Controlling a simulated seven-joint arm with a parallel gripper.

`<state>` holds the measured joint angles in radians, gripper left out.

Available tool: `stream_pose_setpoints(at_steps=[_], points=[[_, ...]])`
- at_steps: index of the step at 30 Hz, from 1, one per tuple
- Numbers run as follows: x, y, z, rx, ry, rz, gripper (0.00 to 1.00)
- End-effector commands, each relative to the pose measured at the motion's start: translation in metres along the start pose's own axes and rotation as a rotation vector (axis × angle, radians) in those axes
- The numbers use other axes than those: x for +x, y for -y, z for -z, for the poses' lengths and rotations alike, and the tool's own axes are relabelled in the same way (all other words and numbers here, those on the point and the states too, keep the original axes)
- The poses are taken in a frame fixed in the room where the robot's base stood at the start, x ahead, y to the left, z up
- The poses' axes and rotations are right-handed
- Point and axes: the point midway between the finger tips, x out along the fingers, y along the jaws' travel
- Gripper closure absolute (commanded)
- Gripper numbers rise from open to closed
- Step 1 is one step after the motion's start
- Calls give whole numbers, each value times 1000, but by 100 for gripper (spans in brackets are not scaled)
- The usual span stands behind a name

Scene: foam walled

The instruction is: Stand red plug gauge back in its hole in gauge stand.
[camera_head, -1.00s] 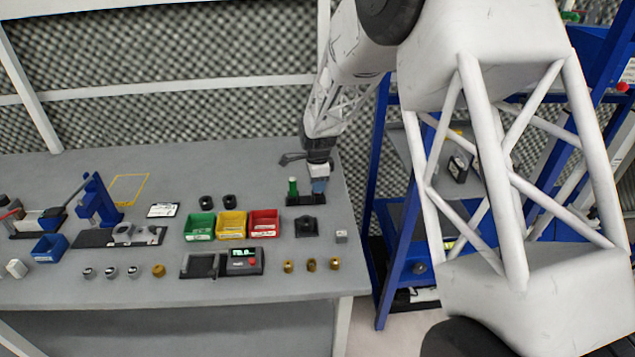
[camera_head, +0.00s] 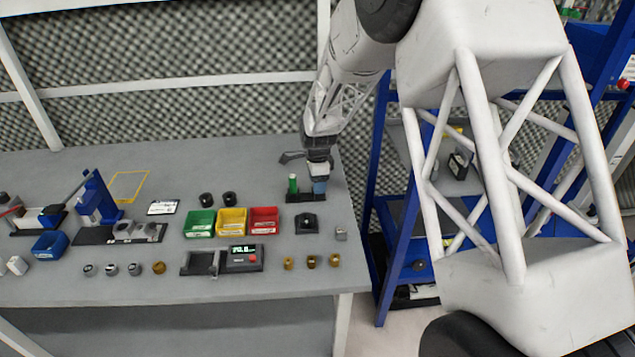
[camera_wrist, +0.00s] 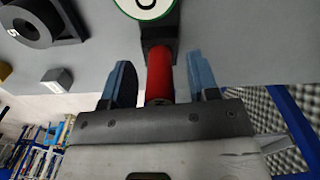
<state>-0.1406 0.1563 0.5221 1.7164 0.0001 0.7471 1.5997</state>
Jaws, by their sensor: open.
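The gauge stand (camera_head: 303,197) is a dark, low block near the right end of the bench. A green plug gauge (camera_head: 293,184) stands upright in its left part, and its round top (camera_wrist: 148,6) shows in the wrist view. The red plug gauge (camera_wrist: 160,72) is a red cylinder pointing up at the wrist camera, its far end at the dark stand (camera_wrist: 160,32); how deep it sits is not visible. My gripper (camera_wrist: 160,80) is open, with blue fingers on either side of the red gauge and visible gaps. In the head view my gripper (camera_head: 319,187) hides the red gauge.
A dark holder (camera_head: 306,223) and a small grey block (camera_head: 341,233) lie in front of the stand. Green, yellow and red bins (camera_head: 264,220) stand to its left. Brass pieces (camera_head: 311,261) line the front. The bench's right edge is close.

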Motion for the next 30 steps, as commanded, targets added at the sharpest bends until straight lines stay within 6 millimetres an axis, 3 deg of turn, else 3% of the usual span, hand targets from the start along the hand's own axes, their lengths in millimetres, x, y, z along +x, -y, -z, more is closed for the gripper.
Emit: stream_pose_setpoints(at_steps=[19,30], points=[[-68,0,0,0,0,2,45],[-76,0,0,0,0,0,45]])
